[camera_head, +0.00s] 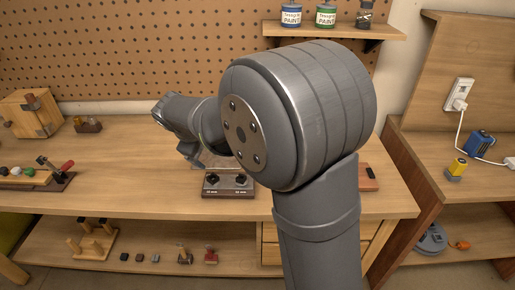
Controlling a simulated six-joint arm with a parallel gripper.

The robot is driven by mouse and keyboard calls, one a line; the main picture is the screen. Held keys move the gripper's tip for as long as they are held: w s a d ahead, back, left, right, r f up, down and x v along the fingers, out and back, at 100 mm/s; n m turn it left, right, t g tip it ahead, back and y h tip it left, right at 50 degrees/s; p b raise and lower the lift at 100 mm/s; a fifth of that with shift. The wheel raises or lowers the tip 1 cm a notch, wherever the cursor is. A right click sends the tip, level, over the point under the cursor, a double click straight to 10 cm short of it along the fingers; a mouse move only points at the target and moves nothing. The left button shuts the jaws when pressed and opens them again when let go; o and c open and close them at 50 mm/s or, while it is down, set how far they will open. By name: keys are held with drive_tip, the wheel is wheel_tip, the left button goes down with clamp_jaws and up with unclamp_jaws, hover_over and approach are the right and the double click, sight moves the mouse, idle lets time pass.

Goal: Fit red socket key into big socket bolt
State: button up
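A dark block (228,190) with two black bolt-like heads and small white labels sits at the front edge of the workbench. The left head (212,179) and the right head (241,180) look close in size here, so I cannot tell which is the big socket bolt. I cannot make out the red socket key for certain; a small red piece (211,256) stands on the lower shelf. The end of my arm with my gripper (193,160) is above the bench, left of and behind the block. Its fingers are not clear, and whether it holds anything is hidden.
My own large arm link covers the middle and right of the bench. A clamp-like tool with a red handle (66,166) and a wooden box (30,113) are at left. The lower shelf (140,275) holds a peg stand (92,239) and several small pieces.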

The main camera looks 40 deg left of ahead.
drive_tip(key=w+d+f+m+y, duration=0.2)
drive_tip(key=w+d+m+y, duration=0.3)
drive_tip(key=w+m, duration=0.7)
drive_tip(key=shift+m+t+h, duration=0.4)
drive_tip(key=shift+m+h, duration=0.1)
drive_tip(key=x, duration=1)
drive_tip(key=shift+s+d+f, duration=0.15)
drive_tip(key=shift+d+f, duration=0.1)
drive_tip(key=shift+f, duration=0.15)
drive_tip(key=shift+w+r+x, duration=0.15)
drive_tip(key=shift+x, duration=1.35)
drive_tip(key=shift+w+r+x, duration=0.1)
drive_tip(key=shift+w+x, duration=0.05)
drive_tip(key=shift+x, duration=1.3)
drive_tip(key=c, duration=1.1)
drive_tip(key=shift+r, duration=0.2)
